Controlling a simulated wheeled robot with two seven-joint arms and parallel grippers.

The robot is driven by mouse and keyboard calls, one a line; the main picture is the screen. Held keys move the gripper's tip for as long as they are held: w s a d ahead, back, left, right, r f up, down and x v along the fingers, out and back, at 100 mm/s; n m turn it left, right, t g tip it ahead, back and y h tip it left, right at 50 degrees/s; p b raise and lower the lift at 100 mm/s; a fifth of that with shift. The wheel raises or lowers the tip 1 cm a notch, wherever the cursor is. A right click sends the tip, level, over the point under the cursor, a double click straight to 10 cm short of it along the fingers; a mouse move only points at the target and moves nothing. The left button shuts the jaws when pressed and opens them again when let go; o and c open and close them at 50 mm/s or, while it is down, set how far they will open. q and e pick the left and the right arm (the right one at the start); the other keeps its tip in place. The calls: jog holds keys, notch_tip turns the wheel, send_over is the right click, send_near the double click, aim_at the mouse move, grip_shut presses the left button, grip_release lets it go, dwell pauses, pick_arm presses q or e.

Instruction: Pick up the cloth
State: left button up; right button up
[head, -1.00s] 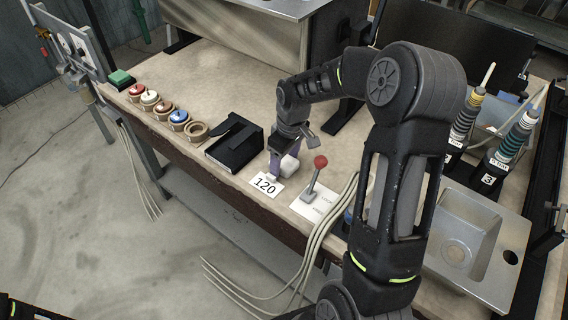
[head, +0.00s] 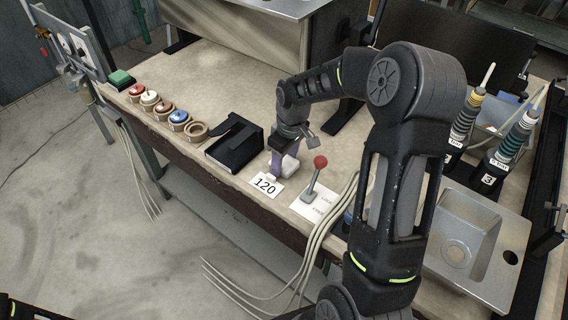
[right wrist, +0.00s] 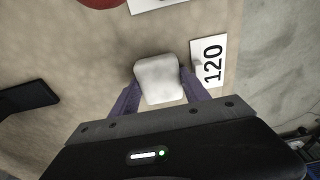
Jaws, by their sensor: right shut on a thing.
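The cloth is a small white, rounded block-like bundle (right wrist: 159,79) between the purple fingers of my right gripper in the right wrist view. My right gripper (right wrist: 160,88) is shut on it, with one finger at each side. In the head view the cloth (head: 290,165) shows partly behind the fingers of my right gripper (head: 281,165). It is at or just above the bench top, beside the card marked 120; I cannot tell if it touches the bench. My left gripper is not in view.
The 120 card (head: 266,187) lies at the bench's front edge. A lever with a red knob (head: 320,162) stands just right of the gripper. A black box (head: 234,143) is to the left, with several coloured buttons beyond. A metal sink (head: 462,246) is at right.

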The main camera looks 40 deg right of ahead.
aim_at(284, 161)
notch_tip(284, 161, up, 10)
dwell(0.6)
dwell(0.7)
